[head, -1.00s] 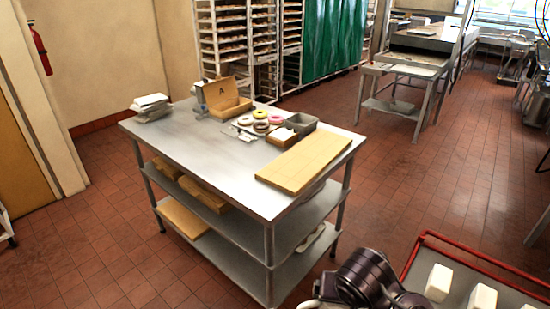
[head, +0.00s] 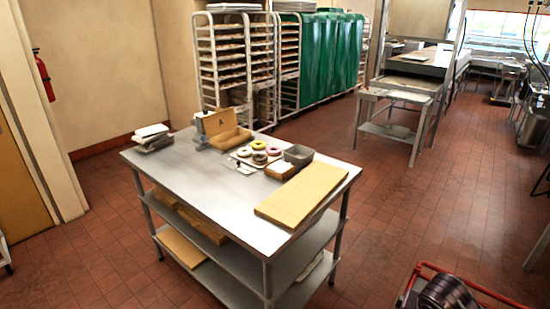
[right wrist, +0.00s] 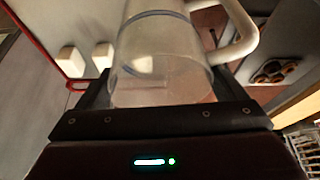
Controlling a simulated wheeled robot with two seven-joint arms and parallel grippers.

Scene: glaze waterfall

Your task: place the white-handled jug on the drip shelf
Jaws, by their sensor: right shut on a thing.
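A clear jug (right wrist: 165,60) with a white handle (right wrist: 243,35) fills the middle of the right wrist view. My right gripper (right wrist: 160,88) is shut on its body, with a dark finger on each side. The handle sticks out to the right. The jug does not show in the head view, where only part of my right arm is seen at the bottom right. I cannot pick out the drip shelf with certainty in either view. My left gripper is not in view.
A red-railed cart (head: 490,292) is at the bottom right. White blocks (right wrist: 72,61) and dark rings (right wrist: 272,71) show in the wrist view. Tiled floor is clear right of the table.

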